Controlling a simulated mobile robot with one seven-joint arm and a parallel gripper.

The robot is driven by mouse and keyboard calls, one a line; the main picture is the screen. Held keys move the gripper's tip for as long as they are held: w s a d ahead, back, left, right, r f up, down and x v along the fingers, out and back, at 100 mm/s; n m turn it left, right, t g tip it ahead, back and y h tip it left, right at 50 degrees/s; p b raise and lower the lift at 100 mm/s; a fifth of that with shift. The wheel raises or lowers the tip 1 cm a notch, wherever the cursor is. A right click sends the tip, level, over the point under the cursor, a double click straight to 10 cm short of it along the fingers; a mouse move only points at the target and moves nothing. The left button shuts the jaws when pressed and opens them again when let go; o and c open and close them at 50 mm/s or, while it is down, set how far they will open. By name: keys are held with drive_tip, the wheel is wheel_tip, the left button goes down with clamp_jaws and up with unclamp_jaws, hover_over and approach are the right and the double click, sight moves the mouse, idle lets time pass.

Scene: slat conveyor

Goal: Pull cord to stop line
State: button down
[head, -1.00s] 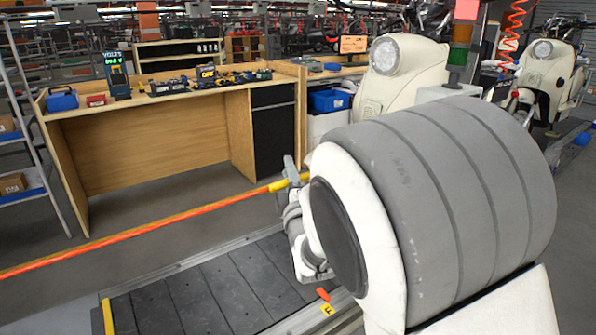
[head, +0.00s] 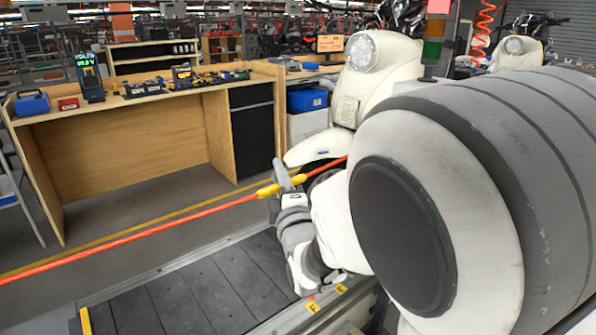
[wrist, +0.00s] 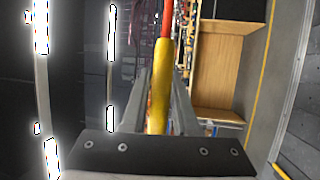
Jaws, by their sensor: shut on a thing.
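The orange-red cord (head: 130,238) runs from the left edge of the head view up to my gripper (head: 283,178), and a short red length shows beyond it on the right. A yellow sleeve (head: 267,190) covers the cord at my gripper. My gripper is shut on this sleeve, which shows on both sides of the fingers. In the wrist view the yellow sleeve (wrist: 160,85) lies between the two grey fingers, with the red cord (wrist: 166,22) leading away from it. The sleeve's far end is partly hidden by the fingers in the head view.
The slat conveyor (head: 205,295) lies below the cord, with a metal edge rail. A wooden workbench (head: 140,139) with tools and a display stands behind. A cream scooter (head: 384,73) is behind my arm, near a stack light (head: 435,30). Grey floor is clear before the bench.

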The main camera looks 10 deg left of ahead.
drive_tip(key=c, duration=0.7)
unclamp_jaws()
drive_tip(key=shift+b+v, duration=7.85)
drive_tip(key=shift+v, duration=0.95)
drive_tip(key=shift+w+f, duration=0.1)
